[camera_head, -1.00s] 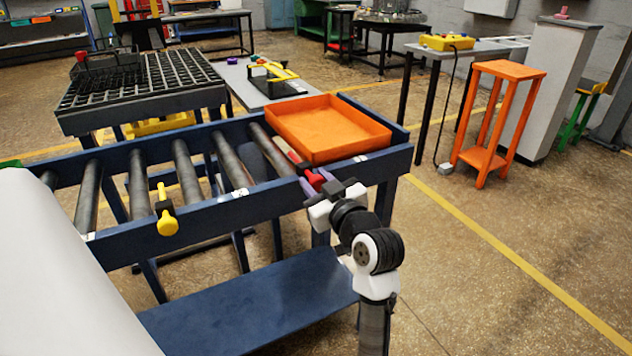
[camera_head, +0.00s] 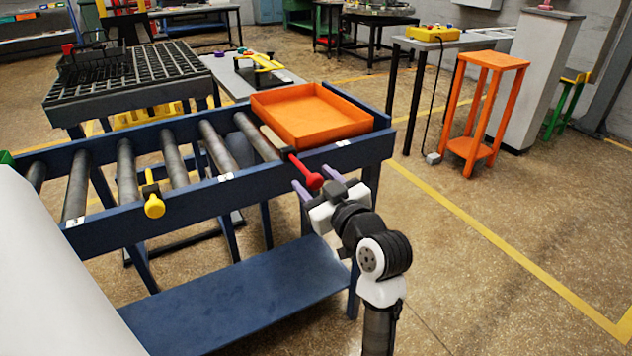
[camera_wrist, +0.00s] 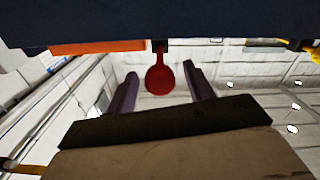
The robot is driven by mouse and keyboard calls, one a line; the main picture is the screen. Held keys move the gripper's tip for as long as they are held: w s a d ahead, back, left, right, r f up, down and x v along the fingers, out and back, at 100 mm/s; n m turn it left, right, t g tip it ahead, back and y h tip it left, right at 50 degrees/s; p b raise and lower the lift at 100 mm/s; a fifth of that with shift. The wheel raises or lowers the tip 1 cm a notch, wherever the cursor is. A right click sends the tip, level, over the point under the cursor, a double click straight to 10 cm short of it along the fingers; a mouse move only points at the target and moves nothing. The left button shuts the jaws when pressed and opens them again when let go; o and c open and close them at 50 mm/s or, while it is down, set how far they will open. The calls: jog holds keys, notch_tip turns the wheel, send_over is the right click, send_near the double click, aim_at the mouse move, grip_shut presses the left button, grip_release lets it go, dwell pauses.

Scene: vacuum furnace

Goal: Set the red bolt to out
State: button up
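The red bolt (camera_head: 304,169) lies across the blue front rail of the roller table, beside the orange tray. Its round red knob sticks out past the rail's front face. My gripper (camera_head: 317,184) is at the knob, its two purple fingers apart. In the wrist view the red knob (camera_wrist: 160,77) hangs below the dark rail edge, in line with the gap between the fingers, with clear space on both sides. I cannot tell how deep it sits between them.
The orange tray (camera_head: 340,102) sits on the rollers just behind the bolt. A yellow-knobbed bolt (camera_head: 153,203) is farther left on the same rail (camera_head: 240,182). An orange stand (camera_head: 492,61) and open floor are to the right.

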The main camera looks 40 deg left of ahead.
jog(key=shift+d, duration=0.1)
jog(key=p+v, duration=0.8)
jog(key=v, duration=0.5)
jog(key=shift+s+d, duration=0.2)
jog(key=shift+d, duration=0.1)
dwell(0.4)
